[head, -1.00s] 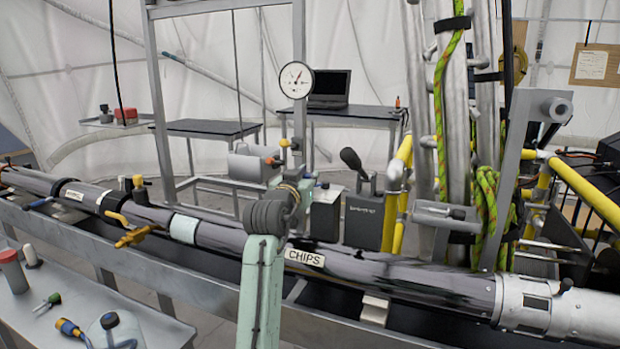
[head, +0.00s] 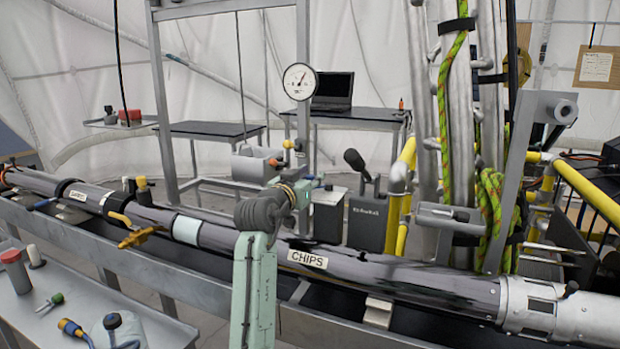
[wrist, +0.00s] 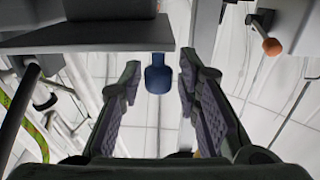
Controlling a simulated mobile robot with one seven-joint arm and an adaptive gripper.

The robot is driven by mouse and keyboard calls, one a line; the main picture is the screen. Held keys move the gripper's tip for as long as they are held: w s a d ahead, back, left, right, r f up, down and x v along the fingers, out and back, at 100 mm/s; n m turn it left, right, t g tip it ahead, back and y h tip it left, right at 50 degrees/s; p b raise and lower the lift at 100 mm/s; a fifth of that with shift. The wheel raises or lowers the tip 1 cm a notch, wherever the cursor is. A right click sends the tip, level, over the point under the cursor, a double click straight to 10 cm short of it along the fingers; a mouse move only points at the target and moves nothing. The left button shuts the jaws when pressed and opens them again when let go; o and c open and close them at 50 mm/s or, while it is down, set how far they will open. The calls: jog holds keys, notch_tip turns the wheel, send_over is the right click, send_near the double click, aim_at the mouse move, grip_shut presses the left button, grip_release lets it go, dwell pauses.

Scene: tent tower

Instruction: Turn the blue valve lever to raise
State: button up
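In the wrist view a blue rounded knob (wrist: 158,79), which looks like the end of the blue lever, hangs below a grey plate. It appears between the two fingers of my gripper (wrist: 160,66), with clear gaps on both sides. The fingers are open with ridged pads, and nothing is held. I cannot tell how deep the knob sits between them. In the head view my pale green arm reaches up in front of the long dark pipe (head: 215,235). The fingers and the knob are not clearly visible there, being hidden around the dark wrist.
A round white gauge (head: 299,81) stands above the wrist area on the grey frame (head: 160,110). A dark box with a black handle (head: 367,222) stands right of my wrist. A yellow valve handle (head: 137,237) is on the pipe at left. In the wrist view an orange knob (wrist: 272,46) is at right.

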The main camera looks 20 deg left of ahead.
jog(key=shift+o, duration=0.5)
jog(key=s, duration=1.2)
jog(key=shift+a, duration=0.3)
